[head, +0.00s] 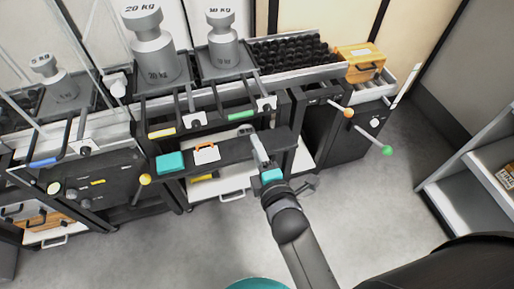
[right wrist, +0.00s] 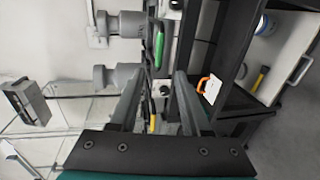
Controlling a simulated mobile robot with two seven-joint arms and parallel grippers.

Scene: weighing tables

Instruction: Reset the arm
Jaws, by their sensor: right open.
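My right arm (head: 305,245) reaches up from the bottom of the head view toward the weighing bench. My right gripper (head: 259,147) is over the dark front shelf (head: 228,152), with its fingers pointing to the bench. In the right wrist view the two fingers of the right gripper (right wrist: 158,88) stand apart, with nothing seen held between them. The green handle (right wrist: 159,46) shows beyond the fingertips; I cannot tell how far away it is. My left gripper is not in view.
Large grey weights (head: 153,55) stand on the scales behind. A teal block (head: 170,162) and a white tag with orange handle (head: 206,154) are on the shelf. Levers with orange and green knobs (head: 387,150) stick out at right. The grey floor (head: 380,200) is open between bench and white shelving (head: 470,180).

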